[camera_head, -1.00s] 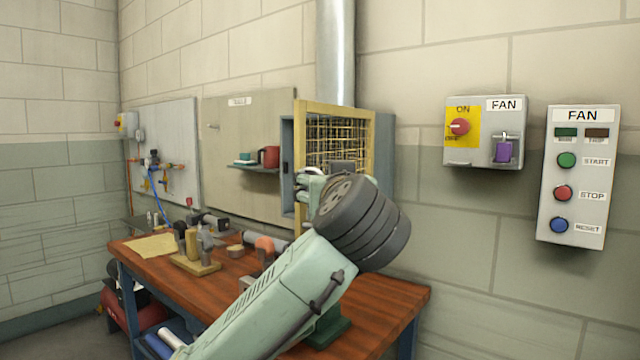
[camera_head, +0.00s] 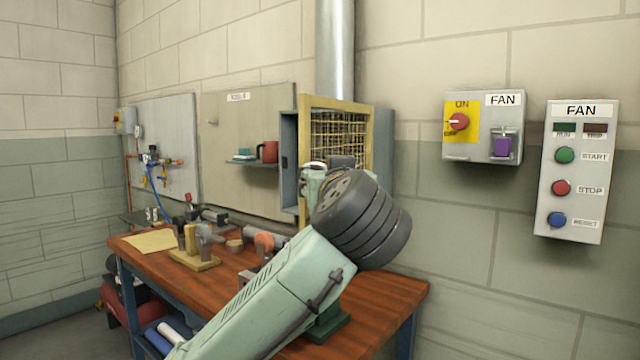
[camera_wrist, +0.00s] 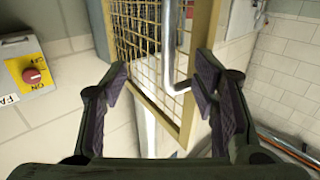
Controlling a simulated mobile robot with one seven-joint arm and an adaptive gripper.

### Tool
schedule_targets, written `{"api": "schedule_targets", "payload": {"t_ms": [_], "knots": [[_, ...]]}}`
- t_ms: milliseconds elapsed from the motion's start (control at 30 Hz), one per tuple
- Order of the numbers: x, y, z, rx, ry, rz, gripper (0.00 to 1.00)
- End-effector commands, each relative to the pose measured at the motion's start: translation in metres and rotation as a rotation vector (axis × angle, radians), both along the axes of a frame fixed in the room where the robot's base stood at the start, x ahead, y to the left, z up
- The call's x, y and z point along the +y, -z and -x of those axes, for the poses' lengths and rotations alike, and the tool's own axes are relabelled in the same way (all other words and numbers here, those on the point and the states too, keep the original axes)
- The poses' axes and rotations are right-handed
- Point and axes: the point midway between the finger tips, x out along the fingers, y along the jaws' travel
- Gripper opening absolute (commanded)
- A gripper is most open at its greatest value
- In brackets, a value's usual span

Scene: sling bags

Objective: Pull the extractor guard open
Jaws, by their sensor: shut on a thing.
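The extractor guard (camera_head: 337,101) is a yellow frame with wire mesh on the front of a grey box on the wall. In the wrist view the guard's frame and mesh (camera_wrist: 149,38) fill the space between my finger pads. A bright bent metal bar (camera_wrist: 169,50) also shows between the fingers. In the head view my wrist and forearm hide the lower guard and the grip. How far the guard stands from the box is hard to tell.
A wooden workbench (camera_head: 392,292) with a vise and tools lies below. A fan switch box (camera_head: 475,151) and a fan button panel (camera_head: 590,190) are on the wall at the right. A small shelf (camera_head: 250,163) with a red mug is left of the guard.

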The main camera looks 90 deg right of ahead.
Motion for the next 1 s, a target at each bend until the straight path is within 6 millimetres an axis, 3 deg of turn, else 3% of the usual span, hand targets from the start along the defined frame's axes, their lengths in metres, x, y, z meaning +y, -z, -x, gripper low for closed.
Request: {"api": "schedule_targets", "payload": {"t_ms": [500,700,1000], "knots": [[0.099,-0.001,0.014,0.0,0.001,0.004,0.3],[0.113,-0.001,0.015,0.002,-0.002,0.002,0.3],[0.114,-0.001,0.014,0.003,-0.004,0.002,0.3]]}}
